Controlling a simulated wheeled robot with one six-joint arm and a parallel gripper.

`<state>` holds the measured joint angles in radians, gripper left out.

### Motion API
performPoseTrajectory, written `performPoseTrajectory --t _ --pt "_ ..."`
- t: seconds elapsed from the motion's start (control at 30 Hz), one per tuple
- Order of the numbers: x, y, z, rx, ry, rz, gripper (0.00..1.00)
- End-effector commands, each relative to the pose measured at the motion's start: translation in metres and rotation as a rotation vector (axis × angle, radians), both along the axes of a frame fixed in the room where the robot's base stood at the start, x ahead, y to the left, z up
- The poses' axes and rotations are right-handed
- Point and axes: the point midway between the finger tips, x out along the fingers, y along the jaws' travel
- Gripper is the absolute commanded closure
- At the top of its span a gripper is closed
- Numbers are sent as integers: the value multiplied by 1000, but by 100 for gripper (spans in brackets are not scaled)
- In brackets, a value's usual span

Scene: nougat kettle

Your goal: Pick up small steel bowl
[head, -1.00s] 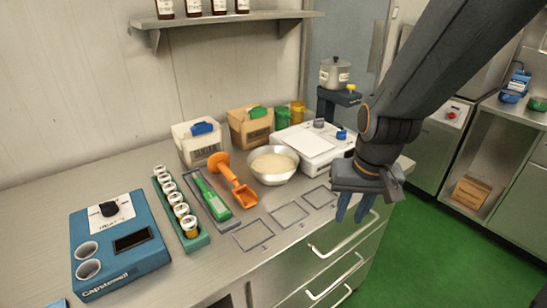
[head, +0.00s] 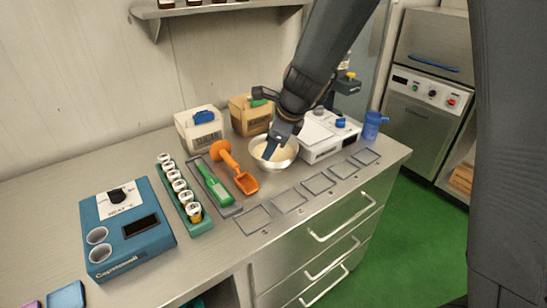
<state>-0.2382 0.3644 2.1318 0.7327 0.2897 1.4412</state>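The small steel bowl (head: 285,163) stands on the steel counter, right of the orange scoop and left of the white scale. It holds something pale cream. The gripper's body hides the back of the bowl. I cannot tell whether the finger touches the bowl or how far apart the fingers are.
An orange scoop (head: 245,182) and green tool (head: 215,186) lie left of the bowl. The white scale (head: 322,135) is close on its right. Boxes (head: 200,131) stand behind. Flat square plates (head: 289,200) line the front edge. A blue device (head: 127,235) is at left.

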Motion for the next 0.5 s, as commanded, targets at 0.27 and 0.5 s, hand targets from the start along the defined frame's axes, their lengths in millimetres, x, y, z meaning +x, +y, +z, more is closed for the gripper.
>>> performPoseTrajectory --t 0.27,0.5 --pt "7 6 -30 -3 3 1 75" --pt "15 13 -61 -3 1 4 75"
